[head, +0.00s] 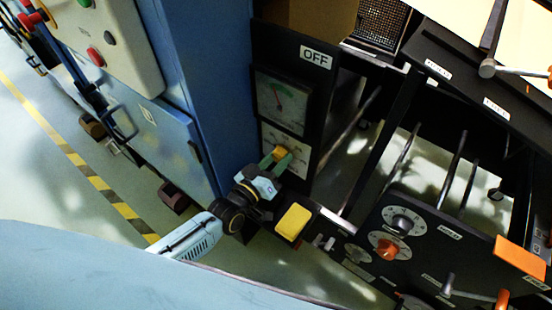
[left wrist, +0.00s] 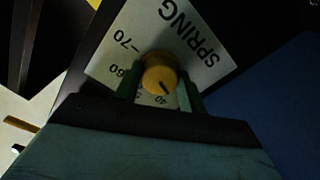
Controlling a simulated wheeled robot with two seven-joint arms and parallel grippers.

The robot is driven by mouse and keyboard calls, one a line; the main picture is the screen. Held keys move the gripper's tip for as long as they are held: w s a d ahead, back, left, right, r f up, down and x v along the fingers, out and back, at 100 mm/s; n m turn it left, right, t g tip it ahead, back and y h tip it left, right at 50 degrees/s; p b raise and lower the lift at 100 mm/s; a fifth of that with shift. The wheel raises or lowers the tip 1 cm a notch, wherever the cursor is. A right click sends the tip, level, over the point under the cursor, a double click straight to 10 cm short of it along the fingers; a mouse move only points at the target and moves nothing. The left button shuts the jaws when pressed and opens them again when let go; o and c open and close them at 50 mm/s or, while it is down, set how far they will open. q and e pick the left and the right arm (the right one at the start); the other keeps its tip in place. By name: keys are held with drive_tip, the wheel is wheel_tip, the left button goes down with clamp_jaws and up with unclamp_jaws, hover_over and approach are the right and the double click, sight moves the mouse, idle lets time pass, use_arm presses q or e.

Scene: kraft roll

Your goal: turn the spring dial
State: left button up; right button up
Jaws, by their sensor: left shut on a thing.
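The spring dial (left wrist: 160,75) is a round yellow knob with a dark pointer line, on a white plate (left wrist: 205,48) marked SPRING, 70, 60 and 40. In the left wrist view the pointer line is toward the lower right, near the 40 mark. In the head view the dial (head: 281,154) is partly hidden by my left gripper (head: 274,160). My left gripper is shut on the knob, with one green finger on each side. My right gripper is not in view.
Above the dial are a gauge (head: 281,101) with a green needle and an OFF sign (head: 316,57). A yellow block (head: 294,221) is close below my left gripper. A blue cabinet (head: 205,90) stands left. A black panel (head: 410,240) with dials is at lower right.

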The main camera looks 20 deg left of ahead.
use_arm(q)
drive_tip(key=shift+w+r+n, duration=0.1)
drive_tip(key=shift+r+n, duration=0.1)
drive_tip(key=shift+n, duration=1.1)
drive_tip(key=o, duration=0.8)
drive_tip(key=shift+o, duration=0.8)
drive_tip(key=shift+f, duration=0.1)
